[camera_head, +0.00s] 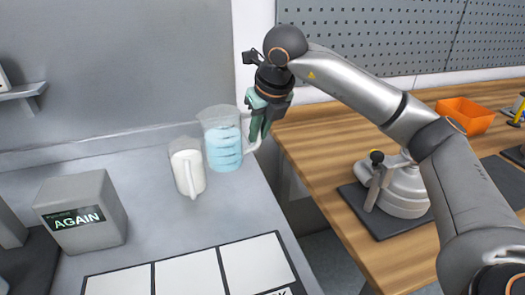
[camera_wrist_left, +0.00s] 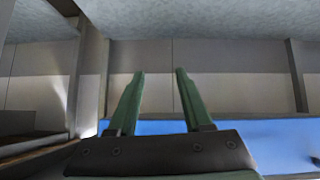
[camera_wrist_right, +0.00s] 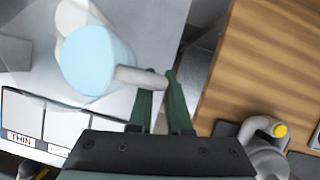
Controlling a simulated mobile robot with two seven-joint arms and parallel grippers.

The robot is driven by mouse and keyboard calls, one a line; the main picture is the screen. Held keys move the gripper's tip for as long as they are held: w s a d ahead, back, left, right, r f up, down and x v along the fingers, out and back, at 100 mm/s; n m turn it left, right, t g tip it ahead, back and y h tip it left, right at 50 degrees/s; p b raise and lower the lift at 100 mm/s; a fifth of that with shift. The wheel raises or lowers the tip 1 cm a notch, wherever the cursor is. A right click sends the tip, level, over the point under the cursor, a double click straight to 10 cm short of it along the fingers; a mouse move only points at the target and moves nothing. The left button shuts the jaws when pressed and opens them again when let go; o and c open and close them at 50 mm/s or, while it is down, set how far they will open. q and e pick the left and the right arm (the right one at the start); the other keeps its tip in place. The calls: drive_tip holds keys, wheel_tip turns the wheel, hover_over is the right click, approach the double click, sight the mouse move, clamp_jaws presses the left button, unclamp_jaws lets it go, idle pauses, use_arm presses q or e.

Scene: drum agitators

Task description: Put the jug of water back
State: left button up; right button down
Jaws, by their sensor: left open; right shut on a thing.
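The clear jug of blue water (camera_head: 223,143) is upright at the right side of the grey counter, just right of a white jug (camera_head: 187,167). I cannot tell whether its base touches the counter. My right gripper (camera_head: 257,135) is shut on the water jug's handle. The right wrist view shows the handle (camera_wrist_right: 140,78) between the fingertips (camera_wrist_right: 160,82), with the blue water (camera_wrist_right: 97,62) to its left. My left gripper (camera_wrist_left: 160,80) is open and empty in the left wrist view. It is not in the head view.
A grey box (camera_head: 82,213) labelled AGAIN stands at the counter's left. White panels (camera_head: 190,272) lie at the front. A wooden bench (camera_head: 340,140) across a gap holds a grey-white device (camera_head: 402,190) and an orange bin (camera_head: 464,115).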

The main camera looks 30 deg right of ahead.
drive_tip(key=w+d+f, duration=0.4)
drive_tip(key=d+f, duration=0.1)
drive_tip(key=f, duration=0.4)
drive_tip(key=shift+w+f, duration=0.3)
drive_tip(key=shift+a, duration=0.1)
drive_tip(key=c, duration=1.3)
unclamp_jaws()
drive_tip(key=shift+f, duration=0.25)
drive_tip(key=o, duration=0.4)
drive_tip(key=shift+r, duration=0.1)
drive_tip(key=shift+o, duration=0.2)
